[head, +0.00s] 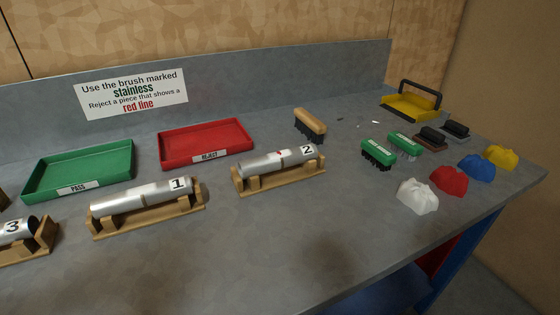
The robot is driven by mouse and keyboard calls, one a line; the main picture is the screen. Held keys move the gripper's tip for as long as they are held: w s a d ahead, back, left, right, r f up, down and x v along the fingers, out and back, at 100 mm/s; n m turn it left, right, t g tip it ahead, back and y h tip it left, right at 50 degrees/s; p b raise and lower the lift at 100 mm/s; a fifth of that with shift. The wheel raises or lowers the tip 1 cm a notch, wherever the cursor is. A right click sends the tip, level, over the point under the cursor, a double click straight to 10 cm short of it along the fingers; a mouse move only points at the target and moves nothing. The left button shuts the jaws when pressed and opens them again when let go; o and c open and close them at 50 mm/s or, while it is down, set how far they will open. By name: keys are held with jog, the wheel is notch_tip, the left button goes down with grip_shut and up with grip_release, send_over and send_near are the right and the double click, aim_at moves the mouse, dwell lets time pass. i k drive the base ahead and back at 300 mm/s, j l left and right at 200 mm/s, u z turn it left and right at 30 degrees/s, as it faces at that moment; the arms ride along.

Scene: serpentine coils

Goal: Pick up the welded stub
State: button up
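Three silvery metal tube stubs lie in wooden cradles along the bench. Stub 1 (140,197), with a band near its middle, rests in its cradle (150,221) left of centre. Stub 2 (262,165) rests in its cradle (285,178) near the centre and shows a small red mark near its middle. Stub 3 (12,231) is cut off by the left picture edge, in its cradle (40,243). My gripper is not in view.
A green PASS tray (103,151) and red REJECT tray (178,155) stand behind the stubs, seemingly empty. Brushes (310,126), a yellow handled tray (410,106) and crumpled cloths (417,197) are at right. A sign (134,94) hangs behind. The front bench is clear.

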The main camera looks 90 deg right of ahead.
aim_at(279, 160)
jog(key=k+l+u, duration=0.1)
jog(key=k+l, duration=0.25)
jog(key=k+l+u, duration=0.1)
jog(key=k+l, duration=0.25)
jog(key=k, duration=0.15)
jog(key=k+l+u, duration=0.1)
jog(key=k+l, duration=0.2)
jog(key=k, duration=0.15)
jog(key=k+l+u, duration=0.1)
jog(key=k+l, duration=0.2)
jog(key=k, duration=0.15)
jog(key=k+l+u, duration=0.1)
jog(key=k, duration=0.35)
jog(key=k+l+u, duration=0.1)
jog(key=k+l, duration=0.2)
jog(key=k, duration=0.2)
